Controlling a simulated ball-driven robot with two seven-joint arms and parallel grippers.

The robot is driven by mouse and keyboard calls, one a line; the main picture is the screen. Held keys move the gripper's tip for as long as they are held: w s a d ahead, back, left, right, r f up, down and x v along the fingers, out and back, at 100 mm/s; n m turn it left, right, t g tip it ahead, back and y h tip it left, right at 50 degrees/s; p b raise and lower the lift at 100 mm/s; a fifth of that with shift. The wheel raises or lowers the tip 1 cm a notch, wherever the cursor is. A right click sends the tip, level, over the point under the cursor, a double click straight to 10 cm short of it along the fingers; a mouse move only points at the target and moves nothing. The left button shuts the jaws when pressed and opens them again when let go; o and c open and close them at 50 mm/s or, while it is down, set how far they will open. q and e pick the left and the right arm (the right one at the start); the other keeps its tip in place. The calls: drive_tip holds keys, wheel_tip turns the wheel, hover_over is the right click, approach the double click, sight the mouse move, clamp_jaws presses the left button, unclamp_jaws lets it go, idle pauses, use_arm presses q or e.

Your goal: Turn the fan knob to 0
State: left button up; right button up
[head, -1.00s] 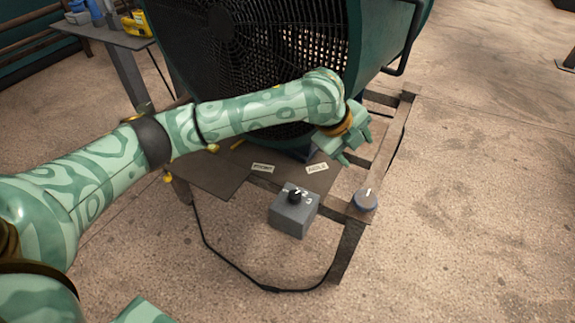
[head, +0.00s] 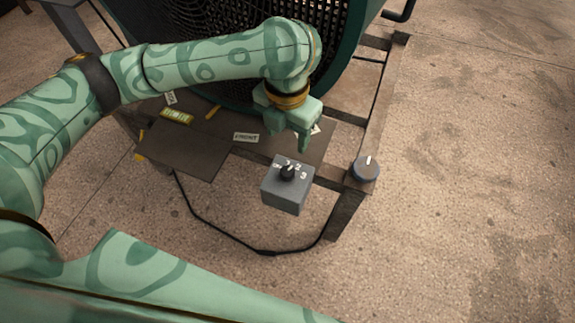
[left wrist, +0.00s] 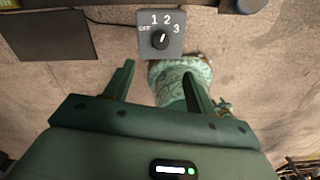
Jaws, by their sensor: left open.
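The black fan knob (head: 288,172) sits on a grey box (head: 287,195) at the table's front edge, with marks OFF, 1, 2 and 3 around it. In the left wrist view the knob (left wrist: 159,40) has a white pointer line that leans up and right, roughly toward the 2. My left gripper (head: 290,139) is above and behind the box in the head view, fingers pointing down. In the left wrist view its fingers (left wrist: 158,63) are spread and empty, apart from the knob. My right gripper is not seen.
A large green fan (head: 345,50) with a black grille stands behind. A blue-grey dial (head: 366,167) with a white pointer is at the table's right corner. A dark plate (head: 185,148) and several labels lie on the table. A black cable runs below the box.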

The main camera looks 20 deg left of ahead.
use_arm(q)
drive_tip(key=b, duration=0.4)
hover_over(288, 171)
wheel_tip(288, 171, down, 8)
drive_tip(key=shift+f, duration=0.1)
wheel_tip(288, 171, down, 5)
drive_tip(key=b, duration=0.3)
drive_tip(key=shift+f+b, duration=0.6)
drive_tip(key=shift+b, duration=0.1)
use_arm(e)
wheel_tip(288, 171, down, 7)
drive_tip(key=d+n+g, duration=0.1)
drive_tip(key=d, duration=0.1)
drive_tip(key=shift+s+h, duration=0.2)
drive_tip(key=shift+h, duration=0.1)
use_arm(q)
drive_tip(key=shift+r, duration=0.1)
drive_tip(key=c, duration=1)
